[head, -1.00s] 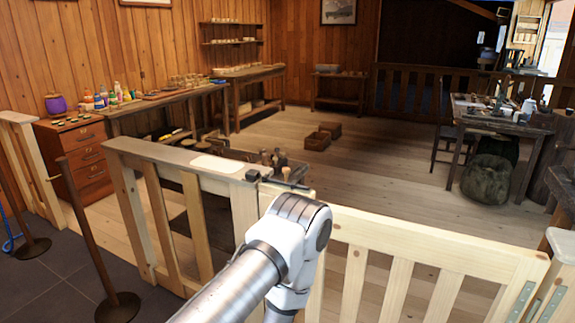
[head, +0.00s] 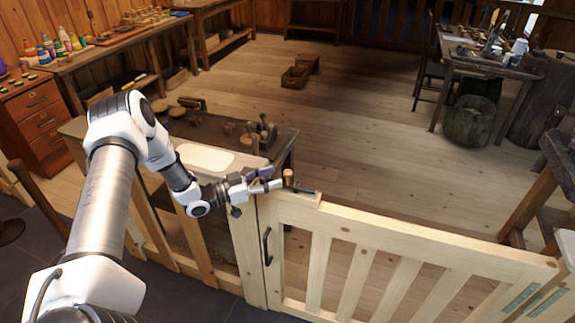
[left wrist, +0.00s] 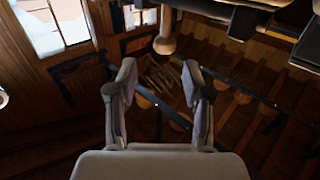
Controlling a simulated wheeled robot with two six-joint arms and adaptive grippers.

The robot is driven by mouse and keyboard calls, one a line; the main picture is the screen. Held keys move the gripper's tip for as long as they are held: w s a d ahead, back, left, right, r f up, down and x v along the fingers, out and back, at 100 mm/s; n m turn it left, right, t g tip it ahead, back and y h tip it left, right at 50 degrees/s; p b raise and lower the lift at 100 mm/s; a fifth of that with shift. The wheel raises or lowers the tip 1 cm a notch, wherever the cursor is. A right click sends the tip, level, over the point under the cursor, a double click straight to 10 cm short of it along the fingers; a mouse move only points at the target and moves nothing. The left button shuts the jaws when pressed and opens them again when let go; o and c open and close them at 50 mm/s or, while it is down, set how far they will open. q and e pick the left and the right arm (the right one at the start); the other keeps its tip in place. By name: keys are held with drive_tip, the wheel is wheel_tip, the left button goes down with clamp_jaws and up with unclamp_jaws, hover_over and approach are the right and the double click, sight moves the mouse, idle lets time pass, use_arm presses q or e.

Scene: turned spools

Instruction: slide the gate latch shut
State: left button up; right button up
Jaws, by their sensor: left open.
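The pale wooden gate (head: 400,243) stands in line with the fence, with a black pull handle (head: 267,246) near its left edge. On its top left corner is the dark latch bar (head: 301,189) with an upright wooden knob (head: 288,176). My left gripper (head: 274,179) reaches in from the left over the gate post and points at the knob, its fingers open just left of it. In the left wrist view a pale knob (left wrist: 165,38) shows beyond the open fingertips (left wrist: 160,75), not clasped. Whether the bar crosses to the post is hard to tell. My right gripper is out of view.
A pale panel (head: 205,159) lies on the fence top beneath my left arm. A low bench (head: 225,122) with turned pieces stands close behind the post. The floor (head: 360,130) beyond the gate is mostly clear.

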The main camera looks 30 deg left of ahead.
sight(288, 171)
use_arm(q)
drive_tip(key=x, duration=0.3)
drive_tip(key=f+x, duration=0.1)
drive_tip(key=x, duration=0.1)
drive_tip(key=shift+w+a+p, duration=0.3)
drive_tip(key=shift+w+p, duration=0.1)
drive_tip(key=shift+w+d, duration=0.15)
drive_tip(key=shift+w, duration=0.1)
drive_tip(key=shift+s+d+r, duration=0.15)
drive_tip(key=shift+d+r, duration=0.1)
drive_tip(key=shift+a+f, duration=0.1)
drive_tip(key=shift+f, duration=0.05)
clamp_jaws()
drive_tip(key=a, duration=0.2)
drive_tip(key=s+a, duration=0.1)
drive_tip(key=a, duration=0.1)
drive_tip(key=shift+a, duration=0.35)
drive_tip(key=shift+w+d, duration=0.1)
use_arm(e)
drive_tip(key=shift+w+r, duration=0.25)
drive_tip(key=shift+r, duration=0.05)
use_arm(q)
drive_tip(key=shift+c, duration=0.7)
unclamp_jaws()
drive_tip(key=shift+o, duration=0.7)
drive_tip(key=shift+a, duration=0.25)
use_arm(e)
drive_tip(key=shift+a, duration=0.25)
